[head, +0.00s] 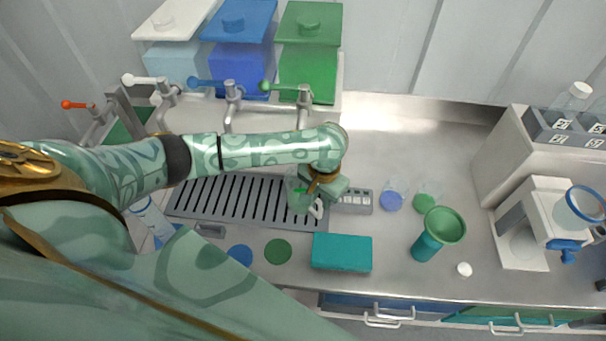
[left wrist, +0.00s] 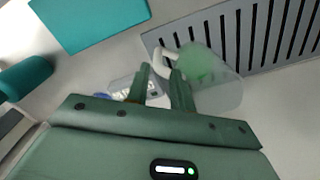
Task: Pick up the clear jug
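The clear jug (head: 296,201) stands at the right end of the slotted drain grate, partly hidden by my left gripper. It has a white handle (head: 317,211), and something green shows in or through it. In the left wrist view the jug (left wrist: 222,88) is just beyond and right of the fingers, with its white handle (left wrist: 164,54) close by the fingertips. My left gripper (head: 318,190) is above and beside the jug. In the left wrist view its fingers (left wrist: 161,70) are apart with a gap between them. Whether they touch the handle I cannot tell. My right gripper is not in view.
The grate (head: 235,200) lies left of the jug. A teal block (head: 342,252) is in front, and a grey labelled rack (head: 352,201) is right. Two small clear vessels (head: 391,201) and a green funnel-topped cup (head: 436,235) stand farther right. Taps (head: 232,90) and coloured tanks (head: 240,55) are behind.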

